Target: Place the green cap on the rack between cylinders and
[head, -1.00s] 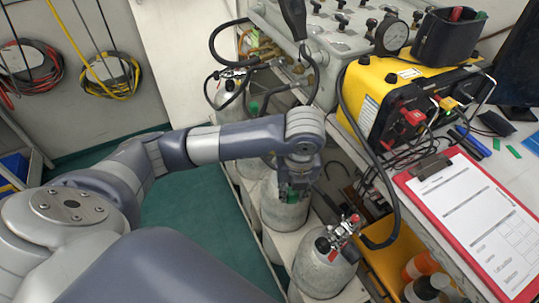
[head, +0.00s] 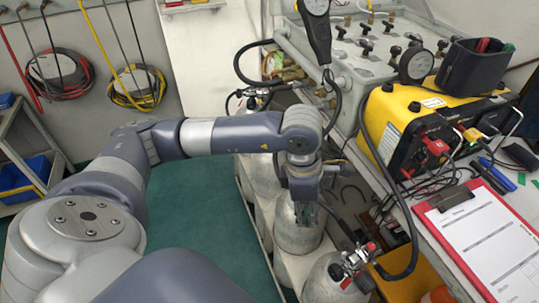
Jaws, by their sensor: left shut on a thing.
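My left gripper (head: 304,208) points down over the middle grey cylinder (head: 298,239) and is shut. Whether the cap touches the cylinder top cannot be told. A nearer cylinder (head: 328,284) with a red and black valve (head: 356,260) stands at the lower right. Another cylinder (head: 263,173) stands behind, partly covered by my arm. The cylinders stand in a pale rack (head: 262,235). My right gripper is not in view.
A bench on the right holds a yellow unit (head: 395,115), a clipboard (head: 480,235), a dark pen cup (head: 472,66) and a gauge (head: 416,65). A black hose (head: 412,225) hangs beside the rack. Green floor (head: 205,215) is clear at the left.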

